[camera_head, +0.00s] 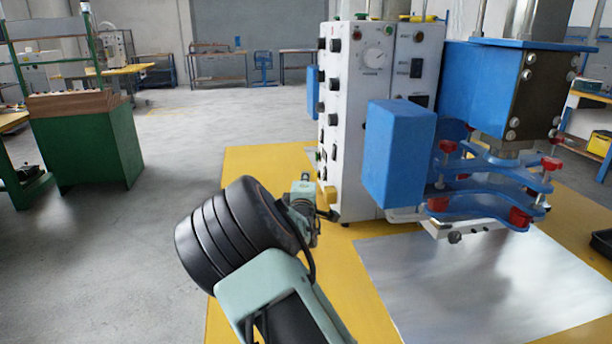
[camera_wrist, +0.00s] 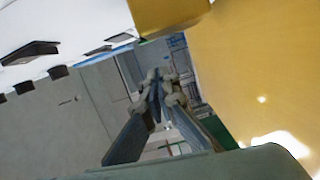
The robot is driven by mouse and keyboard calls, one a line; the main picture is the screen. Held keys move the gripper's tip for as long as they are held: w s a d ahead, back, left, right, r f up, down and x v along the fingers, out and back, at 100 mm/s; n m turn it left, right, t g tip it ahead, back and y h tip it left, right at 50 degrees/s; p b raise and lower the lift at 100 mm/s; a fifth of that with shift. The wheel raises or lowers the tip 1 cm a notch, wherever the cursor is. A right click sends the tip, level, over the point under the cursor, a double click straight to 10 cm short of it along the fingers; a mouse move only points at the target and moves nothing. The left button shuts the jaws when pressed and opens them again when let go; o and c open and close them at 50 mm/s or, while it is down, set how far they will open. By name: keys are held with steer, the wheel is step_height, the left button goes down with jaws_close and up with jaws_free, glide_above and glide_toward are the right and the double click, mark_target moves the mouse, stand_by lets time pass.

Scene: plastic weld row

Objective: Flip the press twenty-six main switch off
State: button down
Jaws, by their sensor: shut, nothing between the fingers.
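The press's white control cabinet (camera_head: 382,112) stands on the yellow table, with a dial and several dark knobs and switches on its faces. A yellow block (camera_head: 329,194) sits low on its narrow left face and shows at the top of the wrist view (camera_wrist: 170,14). I cannot tell which control is the main switch, nor its position. My gripper (camera_head: 306,180) is beside the lower left of the cabinet. In the wrist view its fingers (camera_wrist: 157,88) come together with nothing between them, below the yellow block and apart from it in the picture.
A blue box (camera_head: 398,155) and the blue press head (camera_head: 500,90) with red knobs stand to the right. A metal sheet (camera_head: 480,285) lies on the yellow table (camera_head: 255,165). A green cabinet (camera_head: 85,150) stands at left, with open floor between.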

steer(key=s+p, duration=0.1)
steer(key=s, duration=0.7)
steer(key=shift+r, duration=0.2)
